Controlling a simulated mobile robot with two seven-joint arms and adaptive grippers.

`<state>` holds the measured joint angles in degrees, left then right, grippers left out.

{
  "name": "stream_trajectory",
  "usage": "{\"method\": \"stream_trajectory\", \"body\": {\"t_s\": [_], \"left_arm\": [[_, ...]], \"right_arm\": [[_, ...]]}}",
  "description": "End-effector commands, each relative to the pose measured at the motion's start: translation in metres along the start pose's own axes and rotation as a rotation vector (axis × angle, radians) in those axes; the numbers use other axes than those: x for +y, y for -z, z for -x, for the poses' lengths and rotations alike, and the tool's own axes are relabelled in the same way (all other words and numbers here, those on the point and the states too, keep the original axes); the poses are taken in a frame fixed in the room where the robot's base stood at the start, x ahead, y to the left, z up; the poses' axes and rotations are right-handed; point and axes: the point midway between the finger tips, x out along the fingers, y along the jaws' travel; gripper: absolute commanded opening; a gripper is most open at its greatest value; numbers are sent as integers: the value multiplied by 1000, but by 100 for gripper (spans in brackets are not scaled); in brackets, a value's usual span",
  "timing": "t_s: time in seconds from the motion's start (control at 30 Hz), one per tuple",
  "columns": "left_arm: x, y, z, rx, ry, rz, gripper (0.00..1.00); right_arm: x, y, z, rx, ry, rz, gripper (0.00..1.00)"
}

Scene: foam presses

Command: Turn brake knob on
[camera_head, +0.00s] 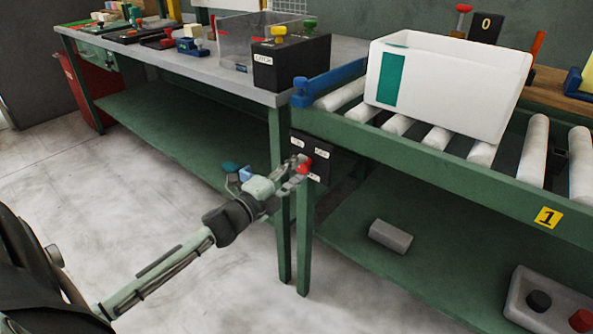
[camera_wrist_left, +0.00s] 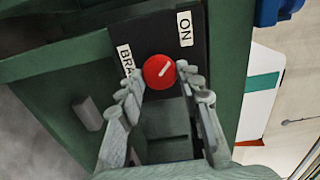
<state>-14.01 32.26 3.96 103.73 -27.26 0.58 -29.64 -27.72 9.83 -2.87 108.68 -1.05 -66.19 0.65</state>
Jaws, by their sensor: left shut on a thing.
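The brake knob (camera_head: 304,164) is red and round, on a black panel (camera_head: 322,150) with white labels at the left end of the green conveyor frame. In the left wrist view the knob (camera_wrist_left: 159,71) carries a white pointer line slanting up and to the right, towards the "ON" label (camera_wrist_left: 185,29). A label starting "BRA" (camera_wrist_left: 125,60) is to its left. My left gripper (camera_head: 296,171) reaches the panel and its fingers are shut on the knob; they also show on both sides of it in the left wrist view (camera_wrist_left: 160,88). My right gripper is not in view.
A white bin (camera_head: 450,85) with a green patch stands on the conveyor rollers above the panel. A blue stop bar (camera_head: 330,80) lies at the conveyor's end. A workbench (camera_head: 240,85) with a black box adjoins on the left. Table legs stand just below the panel.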

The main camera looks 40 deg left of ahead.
Motion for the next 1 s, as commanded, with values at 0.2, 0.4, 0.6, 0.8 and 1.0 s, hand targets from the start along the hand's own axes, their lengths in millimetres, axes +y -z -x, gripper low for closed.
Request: {"method": "stream_trajectory", "body": {"t_s": [0.2, 0.4, 0.6, 0.8, 1.0], "left_arm": [[-1, 0, 0, -1, 1, 1, 54], [0, 0, 0, 0, 0, 0, 56], [1, 0, 6, 0, -2, 1, 56], [2, 0, 39, -1, -5, 2, 56], [1, 0, 82, -2, -3, 3, 56]], "right_arm": [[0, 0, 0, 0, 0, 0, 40], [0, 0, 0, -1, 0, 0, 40], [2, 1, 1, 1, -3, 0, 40], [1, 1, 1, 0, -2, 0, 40], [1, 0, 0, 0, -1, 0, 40]]}}
